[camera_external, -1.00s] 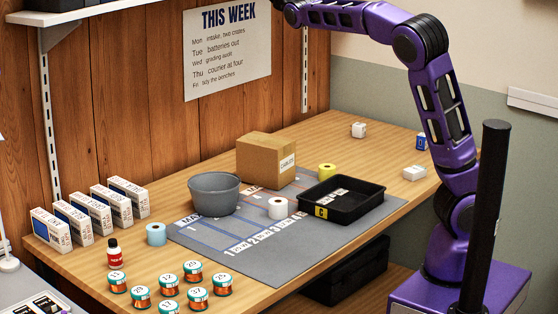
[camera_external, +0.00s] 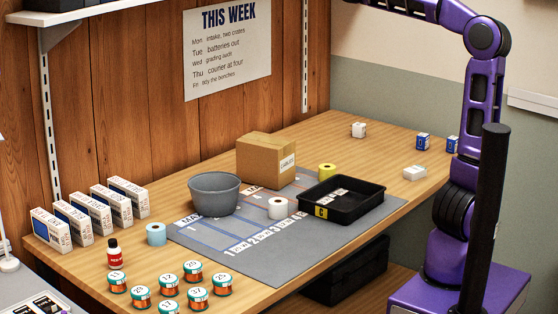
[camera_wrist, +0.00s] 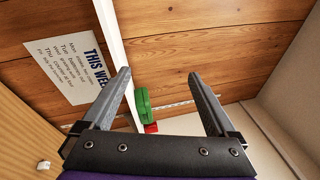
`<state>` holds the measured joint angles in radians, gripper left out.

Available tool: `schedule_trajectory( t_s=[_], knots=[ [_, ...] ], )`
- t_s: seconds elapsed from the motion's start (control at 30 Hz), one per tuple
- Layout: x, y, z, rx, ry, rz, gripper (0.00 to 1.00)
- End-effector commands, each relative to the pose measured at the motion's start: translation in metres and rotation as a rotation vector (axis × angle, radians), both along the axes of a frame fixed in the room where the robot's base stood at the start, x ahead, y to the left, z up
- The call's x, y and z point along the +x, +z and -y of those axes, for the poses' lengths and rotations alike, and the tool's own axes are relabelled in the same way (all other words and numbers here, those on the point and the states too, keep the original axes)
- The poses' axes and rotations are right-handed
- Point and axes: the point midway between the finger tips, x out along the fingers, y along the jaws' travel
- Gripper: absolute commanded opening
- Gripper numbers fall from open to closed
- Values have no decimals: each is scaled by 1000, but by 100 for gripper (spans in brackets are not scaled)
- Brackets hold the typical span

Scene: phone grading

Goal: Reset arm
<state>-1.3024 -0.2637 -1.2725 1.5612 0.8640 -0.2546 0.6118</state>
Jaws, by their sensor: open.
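My gripper (camera_wrist: 163,105) shows in the wrist view with its two grey fingers spread wide and nothing held between them. It is up near the wooden wall (camera_wrist: 190,60), well above the bench. In the external view my gripper is out of the picture past the top edge. Only my purple arm shows there, rising at the right and bending left at the top. Beyond the fingers in the wrist view is a green object (camera_wrist: 142,103) with a small red one (camera_wrist: 151,128) beside it. These two stand apart from the fingers.
The bench (camera_external: 330,128) holds a grey mat (camera_external: 262,257), grey bucket (camera_external: 214,193), cardboard box (camera_external: 266,161), black tray (camera_external: 372,207), tape rolls, jars and small boxes. A white shelf (camera_external: 95,8) juts from the wall at upper left. The wall bears a paper sign (camera_external: 228,50).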

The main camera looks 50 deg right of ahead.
Motion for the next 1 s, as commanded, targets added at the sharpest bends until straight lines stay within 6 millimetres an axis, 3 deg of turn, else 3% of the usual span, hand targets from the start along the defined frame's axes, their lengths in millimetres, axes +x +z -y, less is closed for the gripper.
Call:
schedule_trajectory(
  t_s=[0.17,0.33,0.57,0.73,0.8,0.87,1.0],
  knots=[
    [-12,-29,-30,-129,100,-73,93],
    [-45,-56,-81,-371,229,-130,93],
    [-137,-104,-180,-918,412,-155,93],
    [-209,-166,-238,-1415,484,-183,93],
    [-233,-205,-245,-1617,516,-252,93],
    [-247,-240,-237,-1738,560,-363,93],
    [-278,-309,-189,-1787,718,-719,93]
  ],
)
